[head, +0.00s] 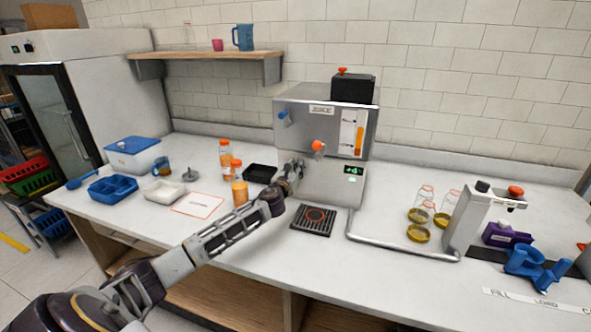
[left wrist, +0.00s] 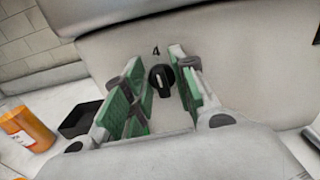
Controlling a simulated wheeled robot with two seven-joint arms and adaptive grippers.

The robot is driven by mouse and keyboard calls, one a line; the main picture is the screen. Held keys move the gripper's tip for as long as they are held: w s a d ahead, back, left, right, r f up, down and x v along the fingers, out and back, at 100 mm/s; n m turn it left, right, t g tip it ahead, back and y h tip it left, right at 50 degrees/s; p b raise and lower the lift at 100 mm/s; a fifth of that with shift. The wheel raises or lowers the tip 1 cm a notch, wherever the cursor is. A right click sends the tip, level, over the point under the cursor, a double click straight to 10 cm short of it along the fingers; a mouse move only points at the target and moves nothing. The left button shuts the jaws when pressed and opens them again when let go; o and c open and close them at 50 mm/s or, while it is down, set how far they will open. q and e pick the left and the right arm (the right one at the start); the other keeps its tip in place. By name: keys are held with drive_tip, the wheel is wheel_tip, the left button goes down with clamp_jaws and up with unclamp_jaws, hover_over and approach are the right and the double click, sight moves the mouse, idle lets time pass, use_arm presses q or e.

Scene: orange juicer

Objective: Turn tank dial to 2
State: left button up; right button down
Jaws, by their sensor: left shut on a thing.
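The juicer (head: 335,110) is a grey metal box with a JUICE label and a green-lit display (head: 354,169). The tank dial (left wrist: 161,80) is a black knob with a white mark, below a printed 4 in the left wrist view. Its mark points roughly up toward the 4. In the head view the gripper hides the dial. My right gripper is not in view.
A black drip grate (head: 314,219) lies below the gripper. Orange-filled bottles (head: 239,191) and a black tray (head: 260,173) stand to the left. A metal pipe (head: 400,250) runs along the counter to the right, near several jars (head: 421,214).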

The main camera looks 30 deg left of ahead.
use_arm(q)
drive_tip(key=n, duration=0.2)
drive_tip(key=shift+n+p, duration=0.3)
drive_tip(key=n, duration=0.3)
drive_tip(key=shift+a+n+p, duration=0.15)
drive_tip(key=shift+n+p, duration=0.15)
drive_tip(key=n, duration=0.7)
drive_tip(key=n+p, duration=0.1)
drive_tip(key=n, duration=0.3)
drive_tip(key=shift+s+a+f, duration=0.1)
drive_tip(key=shift+a+f, duration=0.1)
drive_tip(key=shift+f, duration=0.15)
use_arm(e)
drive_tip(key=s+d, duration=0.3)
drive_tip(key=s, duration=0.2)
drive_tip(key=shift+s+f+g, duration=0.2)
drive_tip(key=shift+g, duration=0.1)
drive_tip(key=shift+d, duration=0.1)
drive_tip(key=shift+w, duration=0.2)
use_arm(q)
drive_tip(key=o, duration=0.7)
